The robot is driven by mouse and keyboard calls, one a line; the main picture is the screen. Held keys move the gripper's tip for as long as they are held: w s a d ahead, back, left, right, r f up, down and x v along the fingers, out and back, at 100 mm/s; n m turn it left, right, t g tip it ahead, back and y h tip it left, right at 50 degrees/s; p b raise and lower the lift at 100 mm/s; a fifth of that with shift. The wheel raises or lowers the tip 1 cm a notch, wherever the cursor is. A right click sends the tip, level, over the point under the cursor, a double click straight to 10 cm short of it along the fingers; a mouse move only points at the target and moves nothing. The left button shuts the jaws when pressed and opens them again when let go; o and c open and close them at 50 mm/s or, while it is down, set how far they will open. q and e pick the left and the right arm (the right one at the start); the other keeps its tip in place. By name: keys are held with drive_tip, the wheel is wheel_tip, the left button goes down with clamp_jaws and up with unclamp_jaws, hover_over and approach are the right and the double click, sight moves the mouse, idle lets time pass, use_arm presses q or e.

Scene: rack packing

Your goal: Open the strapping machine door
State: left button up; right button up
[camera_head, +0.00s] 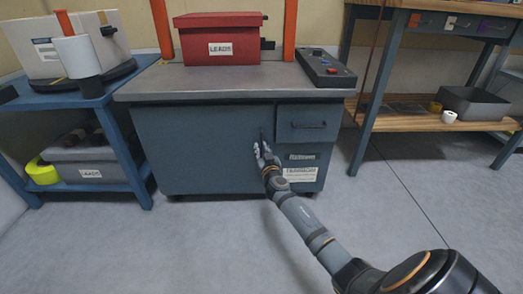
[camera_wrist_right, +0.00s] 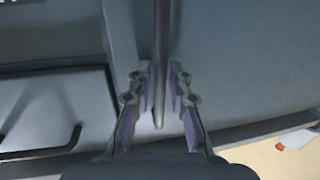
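The strapping machine is a dark blue-grey cabinet (camera_head: 195,150) with a grey top. Its large front door panel (camera_head: 205,165) looks shut. A thin door handle (camera_head: 262,133) is partly hidden by my right gripper (camera_head: 263,148). In the right wrist view the handle is a long bar (camera_wrist_right: 161,60) passing between the fingers of my right gripper (camera_wrist_right: 159,85). Those fingers are open, one on either side of the bar, with a small gap visible to each. My left gripper is out of view.
A drawer (camera_head: 308,124) with its own handle is beside the door. A red box (camera_head: 218,38) and a button panel (camera_head: 326,68) sit on top. A blue shelf (camera_head: 105,90) stands left and a workbench (camera_head: 420,117) right. The floor in front is clear.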

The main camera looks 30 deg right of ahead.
clamp_jaws()
idle(0.4)
